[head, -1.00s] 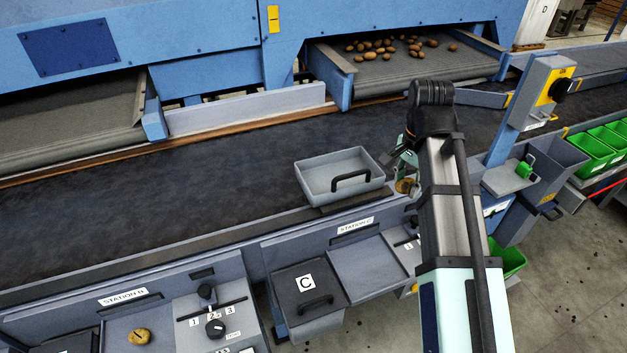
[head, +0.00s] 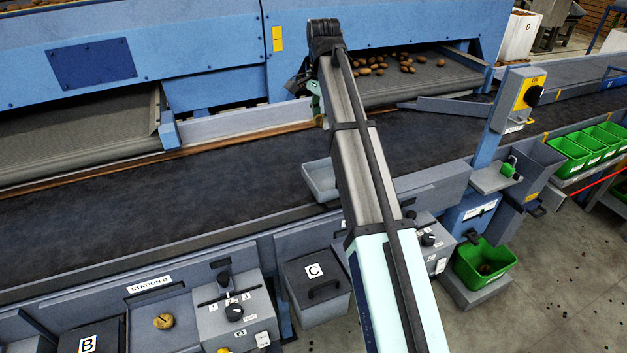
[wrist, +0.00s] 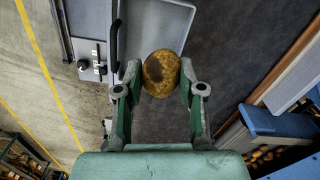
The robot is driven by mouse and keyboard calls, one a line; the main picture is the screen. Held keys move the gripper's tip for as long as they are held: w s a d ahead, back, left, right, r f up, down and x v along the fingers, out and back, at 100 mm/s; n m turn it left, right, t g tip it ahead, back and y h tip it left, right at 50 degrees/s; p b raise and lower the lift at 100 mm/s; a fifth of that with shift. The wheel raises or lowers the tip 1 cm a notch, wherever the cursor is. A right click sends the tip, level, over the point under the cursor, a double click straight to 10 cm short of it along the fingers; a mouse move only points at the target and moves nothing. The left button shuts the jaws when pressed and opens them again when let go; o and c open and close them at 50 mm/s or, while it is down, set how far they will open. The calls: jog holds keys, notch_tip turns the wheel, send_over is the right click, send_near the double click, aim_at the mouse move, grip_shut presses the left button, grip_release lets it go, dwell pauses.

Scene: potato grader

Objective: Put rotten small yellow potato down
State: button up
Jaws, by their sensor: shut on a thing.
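My gripper (wrist: 160,80) is shut on a small yellow potato (wrist: 161,68) with a dark brown patch, held between both fingertips in the wrist view. The dark belt (wrist: 165,120) shows beneath it, and it overlaps the near edge of a grey tray (wrist: 150,28) in the picture. In the head view the gripper (head: 317,105) is mostly hidden behind my arm, above the far side of the belt (head: 130,195). The held potato cannot be made out there. The grey tray (head: 318,183) is partly covered by my arm.
A lidded bin marked C (head: 305,275) and one marked B (head: 90,340) stand along the front. Several potatoes (head: 400,62) lie on the far chute. Green crates (head: 482,268) are at the right. The belt left of my arm is clear.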

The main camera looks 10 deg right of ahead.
aim_at(321, 182)
jog(key=shift+s+f, duration=0.15)
jog(key=shift+f, duration=0.3)
notch_tip(321, 182, down, 19)
jog(key=p, duration=0.5)
jog(key=shift+d, duration=0.15)
jog(key=shift+f, duration=0.1)
jog(key=o, duration=1.1)
notch_tip(321, 182, up, 12)
jog(key=b, duration=0.3)
